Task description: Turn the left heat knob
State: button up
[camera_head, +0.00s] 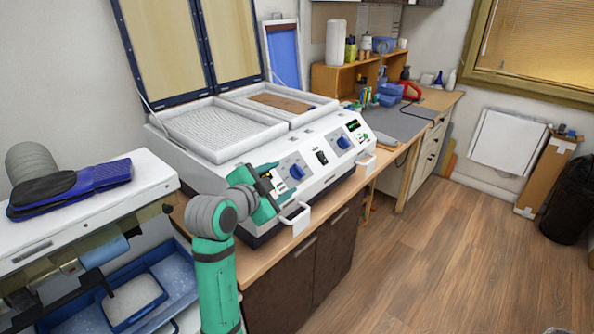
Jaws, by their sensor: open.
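The white forming machine (250,160) stands on the wooden counter, with its control panel facing front. The left heat knob (296,172) is blue and sits on the left part of the panel. A second blue knob (343,142) sits farther right. My gripper (274,184) is green and grey, open, and close in front of the panel's left end, just left of the left knob. The gap between its fingers is small in this view, and I cannot tell whether a finger touches the panel. The left knob shows beside the gripper.
A white handle (296,218) sticks out below the left knob near my gripper, and another (366,163) is at the right. Raised lids (165,45) stand behind the machine. The wooden floor (430,260) is clear.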

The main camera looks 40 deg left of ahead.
aim_at(298, 171)
jog(key=x, duration=0.8)
jog(key=shift+w+f, duration=0.15)
jog(key=shift+w, duration=0.2)
jog(key=shift+d, duration=0.1)
jog(key=c, duration=1)
